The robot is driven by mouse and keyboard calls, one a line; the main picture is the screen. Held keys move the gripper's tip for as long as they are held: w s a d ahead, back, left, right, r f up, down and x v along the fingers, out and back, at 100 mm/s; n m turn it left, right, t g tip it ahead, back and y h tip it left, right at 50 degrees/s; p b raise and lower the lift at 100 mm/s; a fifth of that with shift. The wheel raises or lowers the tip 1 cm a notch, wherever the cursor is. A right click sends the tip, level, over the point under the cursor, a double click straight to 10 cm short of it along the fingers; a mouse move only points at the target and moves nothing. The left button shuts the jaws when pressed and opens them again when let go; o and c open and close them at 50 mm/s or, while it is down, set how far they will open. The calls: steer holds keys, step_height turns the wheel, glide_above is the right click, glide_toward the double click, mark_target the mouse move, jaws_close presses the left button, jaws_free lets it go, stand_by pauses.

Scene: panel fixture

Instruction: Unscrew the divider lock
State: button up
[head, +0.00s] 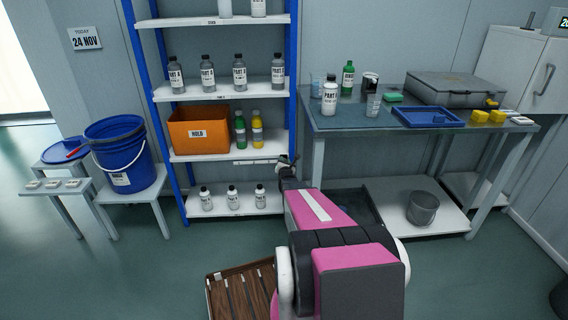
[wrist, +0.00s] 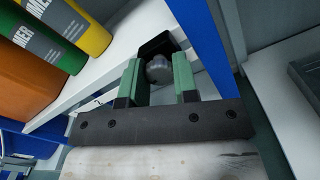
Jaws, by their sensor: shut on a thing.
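The divider lock looks like a round grey knob (wrist: 159,68) against a black block (wrist: 157,44) at the front edge of a white shelf. My gripper (wrist: 158,78) has its green-padded fingers on either side of the knob and is shut on it. In the head view my gripper (head: 286,165) is small and dark beside the rack's right blue post, just right of the shelf with the orange bin. The knob cannot be made out clearly there, and I cannot tell how far it is unscrewed.
An orange bin (head: 199,131) marked HOLD, a green bottle (head: 240,133) and a yellow bottle (head: 257,131) stand on that shelf. The blue rack post (wrist: 206,48) is close to my fingers. A workbench (head: 340,121) stands to the right, a blue bucket (head: 112,160) to the left.

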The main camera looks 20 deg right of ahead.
steer(key=shift+s, duration=0.1)
stand_by(0.4)
steer(key=o, duration=0.9)
steer(key=v, duration=1)
steer(key=shift+s+a, duration=0.1)
steer(key=shift+s, duration=0.25)
